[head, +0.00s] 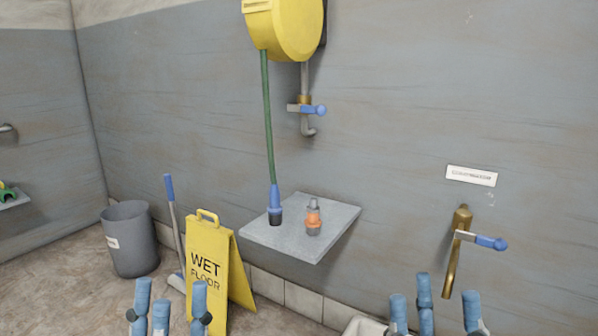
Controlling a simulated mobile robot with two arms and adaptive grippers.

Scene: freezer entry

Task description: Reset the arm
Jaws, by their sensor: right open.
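My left gripper (167,296) shows at the bottom left of the head view, with its blue fingers pointing up and spread apart. My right gripper (431,293) shows at the bottom right, with its blue fingers also spread apart. Both are open with nothing seen between the fingers. Their lower parts and most of both arms are cut off by the bottom edge. The left one appears in front of the yellow wet floor sign (208,262). I cannot tell the exact gap.
A grey wall shelf (285,246) holds an orange nozzle (313,219). A blue-and-black hose end (275,206) hangs by the shelf from a yellow reel (285,28). A brass tap (458,245) is at right. A grey bin (131,238) and blue-handled tool (171,205) stand left.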

